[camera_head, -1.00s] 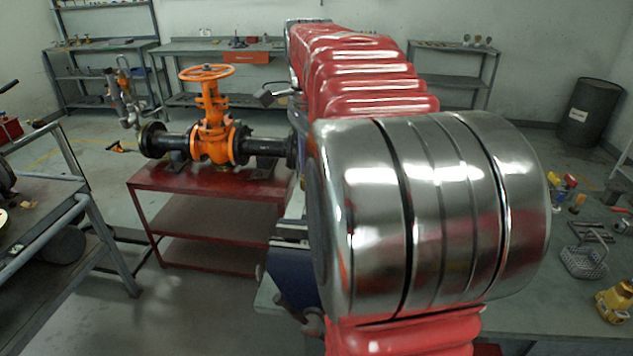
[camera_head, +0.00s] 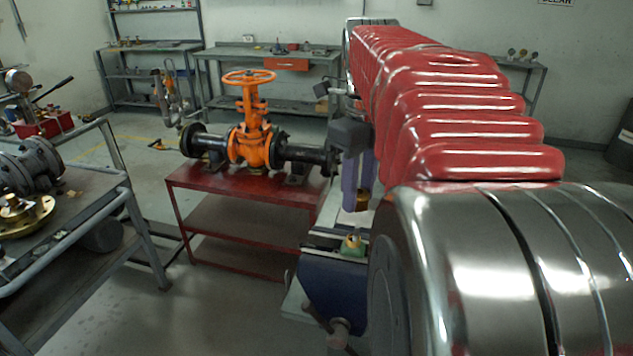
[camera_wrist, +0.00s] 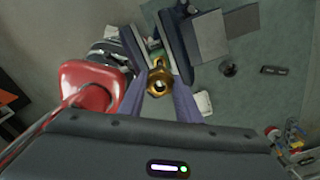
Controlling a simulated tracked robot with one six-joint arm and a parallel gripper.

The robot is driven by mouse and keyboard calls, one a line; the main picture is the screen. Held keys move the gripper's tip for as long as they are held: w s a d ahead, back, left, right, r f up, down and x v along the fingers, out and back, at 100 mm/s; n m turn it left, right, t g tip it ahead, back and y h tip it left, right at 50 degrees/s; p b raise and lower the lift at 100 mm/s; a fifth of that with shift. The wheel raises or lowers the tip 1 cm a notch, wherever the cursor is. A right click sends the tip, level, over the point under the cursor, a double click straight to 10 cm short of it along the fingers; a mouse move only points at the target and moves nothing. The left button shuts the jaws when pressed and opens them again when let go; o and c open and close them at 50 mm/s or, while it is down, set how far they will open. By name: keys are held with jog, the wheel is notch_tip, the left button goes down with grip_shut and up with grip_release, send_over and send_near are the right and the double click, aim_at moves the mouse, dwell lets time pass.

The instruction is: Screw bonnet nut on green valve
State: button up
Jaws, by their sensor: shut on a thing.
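A green valve body (camera_head: 353,243) with a brass end sits in the jaws of a blue bench vise (camera_head: 332,285). In the wrist view only a little green of the valve (camera_wrist: 154,45) shows between the vise jaws. My gripper (camera_head: 359,195) points down above the vise, its purple fingers shut on a brass bonnet nut (camera_head: 363,201). The nut also shows between the fingers in the wrist view (camera_wrist: 159,82). In the head view the nut hangs above the green valve with a gap between them. Exact alignment cannot be told.
A large orange gate valve (camera_head: 252,140) on black pipe stands on a red table (camera_head: 190,180) behind. A grey cart (camera_head: 125,195) with metal parts is at left. My red-sleeved arm hides much of the right side.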

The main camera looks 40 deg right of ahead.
aim_at(357, 207)
jog(key=shift+f, duration=0.2)
jog(key=shift+f, duration=1.7)
jog(key=shift+w+f, duration=0.1)
jog(key=shift+f, duration=2.15)
dwell(3.8)
